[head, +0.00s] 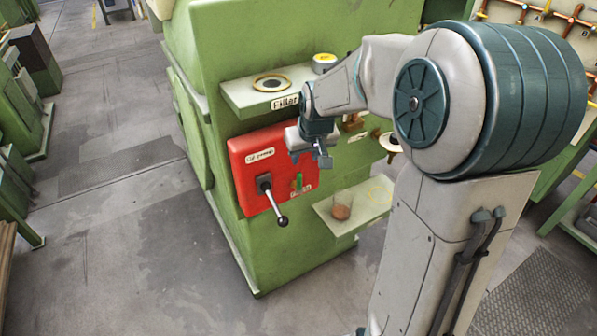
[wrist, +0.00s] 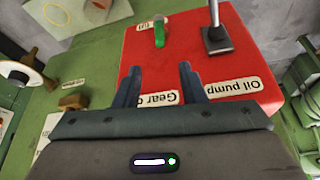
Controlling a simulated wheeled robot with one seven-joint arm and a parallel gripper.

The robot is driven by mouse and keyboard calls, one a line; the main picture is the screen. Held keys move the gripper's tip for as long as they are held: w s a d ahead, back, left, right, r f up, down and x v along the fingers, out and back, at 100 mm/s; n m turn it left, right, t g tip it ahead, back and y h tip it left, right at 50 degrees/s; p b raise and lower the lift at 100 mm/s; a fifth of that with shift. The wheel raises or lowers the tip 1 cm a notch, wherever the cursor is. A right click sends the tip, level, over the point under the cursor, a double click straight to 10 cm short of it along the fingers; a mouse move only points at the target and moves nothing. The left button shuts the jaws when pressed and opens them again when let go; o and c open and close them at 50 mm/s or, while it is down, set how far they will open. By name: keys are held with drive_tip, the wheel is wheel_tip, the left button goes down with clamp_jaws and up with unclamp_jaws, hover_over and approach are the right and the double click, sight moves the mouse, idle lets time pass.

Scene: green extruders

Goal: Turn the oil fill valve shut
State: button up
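A small brass valve (head: 353,122) sits on the green machine's front, right of the red panel, partly hidden by my arm in the head view. In the wrist view a brass fitting (wrist: 72,102) shows left of my fingers, with a small label beside it that I cannot read. I take this to be the oil fill valve; its handle angle is unclear. My gripper (head: 310,160) is in front of the red panel's upper right part. In the wrist view my gripper (wrist: 160,88) has its two fingers apart with nothing between them, over the gear label, clear of the brass fitting.
The red panel (head: 240,180) carries a black-knobbed lever (head: 281,221) that sticks out, and a green switch (head: 299,181). The filter shelf (head: 243,98) juts out above. A lower shelf (head: 330,224) holds a brown lump (head: 341,212). Floor at left is clear.

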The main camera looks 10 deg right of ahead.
sight(300, 174)
drive_tip(key=x, duration=1.2)
drive_tip(key=shift+f, duration=0.3)
drive_tip(key=shift+c, duration=0.4)
clamp_jaws()
